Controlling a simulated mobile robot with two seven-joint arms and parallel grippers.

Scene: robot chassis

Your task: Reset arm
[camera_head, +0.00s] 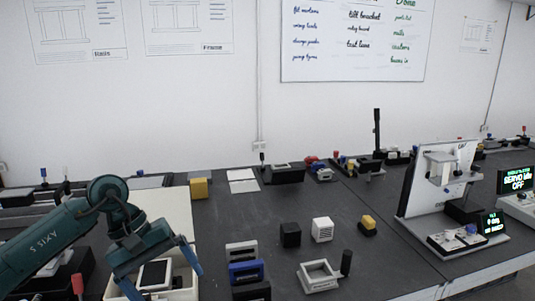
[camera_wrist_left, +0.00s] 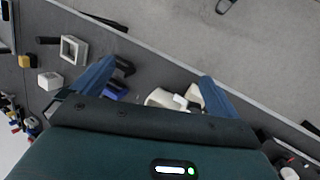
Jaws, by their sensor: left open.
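My left arm comes in from the left in the head view, and its dark teal links end in the left gripper (camera_head: 160,272). The gripper's two blue fingers are spread apart, with nothing between them. It hangs over a white tray (camera_head: 183,294) at the lower left, which holds a white piece with a dark top (camera_head: 155,273). In the left wrist view, the left gripper (camera_wrist_left: 157,72) also shows open fingers, with white pieces (camera_wrist_left: 168,99) beyond them. I cannot tell how high the fingers are above the tray. My right arm and gripper are not in view.
Right of the gripper are white, blue and black slotted blocks (camera_head: 246,271), a black cube (camera_head: 290,235), a white cube (camera_head: 322,229), a square white frame (camera_head: 318,275) and a yellow-topped block (camera_head: 368,225). A tilted panel stand (camera_head: 425,190) stands at the right.

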